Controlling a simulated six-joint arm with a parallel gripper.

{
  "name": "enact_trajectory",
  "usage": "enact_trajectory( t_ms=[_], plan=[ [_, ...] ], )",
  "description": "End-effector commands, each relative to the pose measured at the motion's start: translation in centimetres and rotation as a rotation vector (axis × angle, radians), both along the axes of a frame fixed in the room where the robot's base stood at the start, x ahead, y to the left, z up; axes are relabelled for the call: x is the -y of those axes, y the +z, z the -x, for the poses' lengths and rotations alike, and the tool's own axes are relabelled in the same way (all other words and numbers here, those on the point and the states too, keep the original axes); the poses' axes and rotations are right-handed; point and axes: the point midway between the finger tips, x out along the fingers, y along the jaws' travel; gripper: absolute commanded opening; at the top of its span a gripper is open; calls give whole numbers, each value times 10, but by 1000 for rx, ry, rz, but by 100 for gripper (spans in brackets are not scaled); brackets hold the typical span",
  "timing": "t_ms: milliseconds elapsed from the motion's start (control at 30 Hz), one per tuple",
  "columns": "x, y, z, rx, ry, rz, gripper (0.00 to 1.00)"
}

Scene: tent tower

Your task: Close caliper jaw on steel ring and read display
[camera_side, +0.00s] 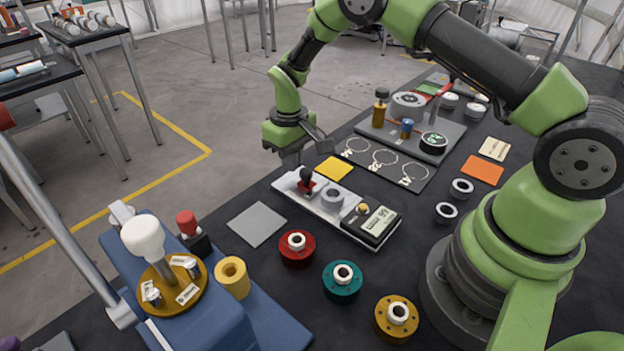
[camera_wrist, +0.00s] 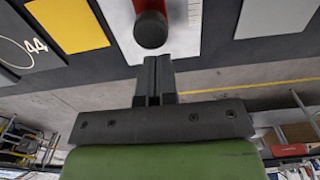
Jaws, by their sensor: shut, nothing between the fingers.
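The caliper is a long pale metal plate (camera_side: 285,184) on the bench. A red sliding jaw with a black knob (camera_side: 306,176) stands near its left end. The steel ring (camera_side: 332,198) lies on the plate right of the jaw, with a gap between them. The dark display unit (camera_side: 371,226) is at the right end; its digits are too small to read surely.
A yellow square (camera_side: 334,169) lies behind the caliper and a grey square (camera_side: 257,224) in front. Red (camera_side: 297,249), teal (camera_side: 342,282) and yellow (camera_side: 396,318) round holders line the front. A board with labelled rings (camera_side: 385,160) lies behind.

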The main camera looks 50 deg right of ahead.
Motion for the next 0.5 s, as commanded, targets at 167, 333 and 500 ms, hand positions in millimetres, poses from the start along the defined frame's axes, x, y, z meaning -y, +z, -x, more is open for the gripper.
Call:
enact_trajectory(
  t_ms=[167,333,500],
  plan=[
    [0,0,0,0,0,0,0],
    [0,-1,0,-1,0,0,0],
    [0,-6,0,-1,0,0,0]
  ],
)
